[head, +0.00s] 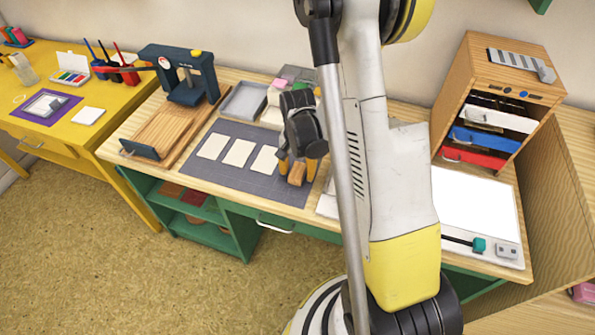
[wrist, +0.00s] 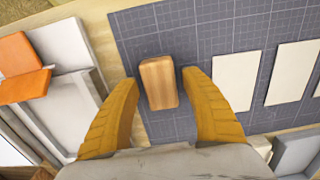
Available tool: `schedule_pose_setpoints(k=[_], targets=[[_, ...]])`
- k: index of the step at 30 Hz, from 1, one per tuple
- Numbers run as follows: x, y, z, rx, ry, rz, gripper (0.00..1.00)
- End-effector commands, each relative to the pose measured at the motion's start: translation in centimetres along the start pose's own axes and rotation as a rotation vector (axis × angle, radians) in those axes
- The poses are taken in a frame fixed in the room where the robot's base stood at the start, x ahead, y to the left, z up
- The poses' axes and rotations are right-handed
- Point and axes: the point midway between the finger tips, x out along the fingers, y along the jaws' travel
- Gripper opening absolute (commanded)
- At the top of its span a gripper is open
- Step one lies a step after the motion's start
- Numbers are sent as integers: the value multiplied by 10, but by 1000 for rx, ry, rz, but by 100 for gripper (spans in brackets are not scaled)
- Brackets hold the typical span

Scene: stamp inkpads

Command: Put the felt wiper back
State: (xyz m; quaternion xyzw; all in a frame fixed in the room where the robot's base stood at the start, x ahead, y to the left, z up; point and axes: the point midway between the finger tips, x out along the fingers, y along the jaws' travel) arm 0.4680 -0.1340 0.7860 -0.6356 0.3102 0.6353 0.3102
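A small wooden block (head: 297,173), which may be the felt wiper, is at the right part of the grey cutting mat (head: 215,173); no felt shows on its visible faces. In the wrist view the block (wrist: 158,83) lies between my gripper's two yellow fingers. My gripper (head: 298,165) is over the mat, pointing down. In the wrist view my gripper (wrist: 160,85) is open, with a finger on each side of the block and gaps showing. I cannot tell whether the fingertips are level with the block or above it.
Several cream cards (head: 239,153) lie on the mat left of the block. A grey tray (head: 244,101) is behind them. A press (head: 180,75) stands at the left. A wooden drawer cabinet (head: 497,100) stands at the right. An orange object (wrist: 22,68) lies beside the mat.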

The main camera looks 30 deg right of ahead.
Motion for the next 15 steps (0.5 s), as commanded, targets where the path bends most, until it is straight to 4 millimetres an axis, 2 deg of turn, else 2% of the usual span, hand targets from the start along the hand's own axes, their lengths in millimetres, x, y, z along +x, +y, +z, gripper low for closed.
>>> schedule_pose_setpoints(k=[5, 8, 15], targets=[[-2, 0, 0, 0, 0, 0, 55], [-10, 0, 0, 0, 0, 0, 55], [-64, 0, 0, 0, 0, 0, 55]])
